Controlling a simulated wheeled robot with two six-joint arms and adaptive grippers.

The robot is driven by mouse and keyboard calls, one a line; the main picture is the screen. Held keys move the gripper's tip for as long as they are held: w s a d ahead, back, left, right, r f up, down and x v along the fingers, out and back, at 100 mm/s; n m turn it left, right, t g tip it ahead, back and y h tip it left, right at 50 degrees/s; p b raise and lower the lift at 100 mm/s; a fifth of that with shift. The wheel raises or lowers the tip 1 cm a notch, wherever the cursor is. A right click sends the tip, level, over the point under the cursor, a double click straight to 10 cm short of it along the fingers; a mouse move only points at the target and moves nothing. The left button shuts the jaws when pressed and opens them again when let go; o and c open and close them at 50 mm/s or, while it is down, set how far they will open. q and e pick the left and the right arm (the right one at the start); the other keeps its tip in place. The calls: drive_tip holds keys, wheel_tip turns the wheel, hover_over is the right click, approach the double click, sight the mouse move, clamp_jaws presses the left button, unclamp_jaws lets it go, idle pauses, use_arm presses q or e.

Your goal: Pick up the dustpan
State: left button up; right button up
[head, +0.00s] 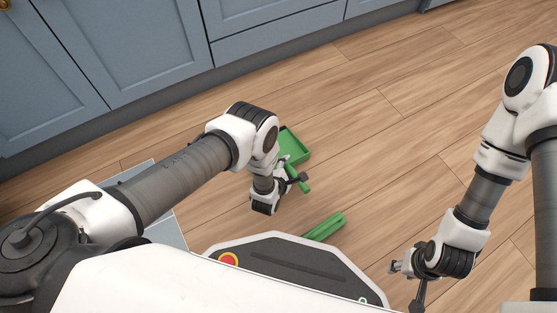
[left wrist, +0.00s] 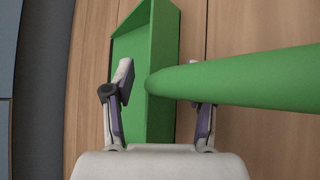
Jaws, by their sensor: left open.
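The green dustpan (head: 293,147) lies on the wooden floor, with its handle (head: 303,187) pointing toward me. My left gripper (head: 296,178) is at the handle, low over the floor, and partly hides it. In the left wrist view the fingers of my left gripper (left wrist: 160,85) are spread apart. The dustpan's tray (left wrist: 160,55) shows beyond and between them. The handle (left wrist: 240,80) runs in from the right and crosses in front of the right-hand finger. My right gripper (head: 406,284) is empty with its fingers apart, away from the dustpan at the lower right.
Another green long object (head: 325,227) lies on the floor beside my base. Blue cabinets (head: 130,50) line the back. A light grey flat surface (head: 168,222) shows at the left behind my arm. The wooden floor (head: 385,140) is clear at the middle right.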

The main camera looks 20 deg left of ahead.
use_arm(q)
drive_tip(key=shift+r, duration=0.1)
clamp_jaws()
drive_tip(key=shift+r, duration=0.1)
